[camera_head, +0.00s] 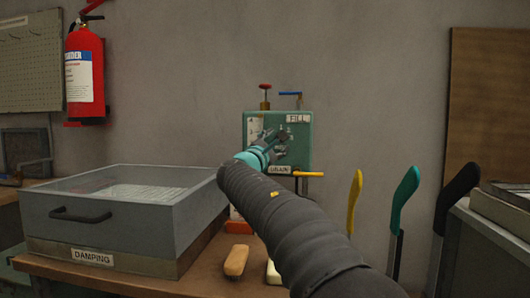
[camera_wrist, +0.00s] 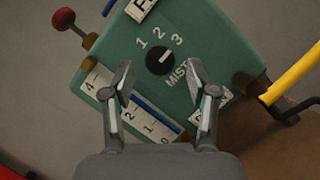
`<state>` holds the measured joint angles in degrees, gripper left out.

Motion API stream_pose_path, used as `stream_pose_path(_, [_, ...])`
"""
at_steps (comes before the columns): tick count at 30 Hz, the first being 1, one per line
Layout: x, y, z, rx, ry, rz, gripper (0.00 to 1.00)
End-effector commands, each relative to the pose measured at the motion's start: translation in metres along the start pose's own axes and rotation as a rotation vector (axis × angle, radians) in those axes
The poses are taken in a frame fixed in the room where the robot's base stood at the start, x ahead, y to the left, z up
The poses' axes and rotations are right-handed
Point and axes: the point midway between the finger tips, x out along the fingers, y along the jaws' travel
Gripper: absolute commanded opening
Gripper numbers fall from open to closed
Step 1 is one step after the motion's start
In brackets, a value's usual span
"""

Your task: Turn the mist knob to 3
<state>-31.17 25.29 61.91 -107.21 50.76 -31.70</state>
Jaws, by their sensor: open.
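The mist knob (camera_wrist: 159,61) is a small round black dial with a white mark, on the face of a green box (camera_wrist: 200,45). The numbers 1, 2 and 3 are printed around its upper side in the wrist view, with MIST beside it. My gripper (camera_wrist: 159,67) is open, with one finger on each side of the knob in the picture; contact does not show. In the head view my gripper (camera_head: 277,139) is in front of the green box (camera_head: 302,152) and hides the knob.
A red-topped valve (camera_head: 265,88) and a blue lever (camera_head: 291,94) stand on the box. A yellow lever (camera_head: 309,174) juts out below.

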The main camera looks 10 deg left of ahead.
Motion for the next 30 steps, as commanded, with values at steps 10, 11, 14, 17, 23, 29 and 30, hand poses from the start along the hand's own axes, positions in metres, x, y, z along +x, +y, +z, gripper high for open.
stream_pose_path(10, [-0.067, 0.001, 0.0, -0.001, 0.002, 0.003, 0.58])
stream_pose_path(11, [-0.072, 0.001, -0.001, -0.001, 0.003, 0.003, 0.58])
stream_pose_path(14, [-0.087, 0.0, 0.0, -0.002, 0.002, 0.002, 0.58])
stream_pose_path(17, [-0.097, 0.0, -0.001, -0.002, 0.002, 0.001, 0.58])
stream_pose_path(23, [-0.106, 0.0, -0.001, -0.001, 0.0, 0.001, 0.58])
stream_pose_path(29, [-0.106, 0.0, -0.001, -0.001, 0.0, 0.001, 0.58])
stream_pose_path(30, [-0.106, 0.0, -0.001, -0.001, 0.0, 0.001, 0.58])
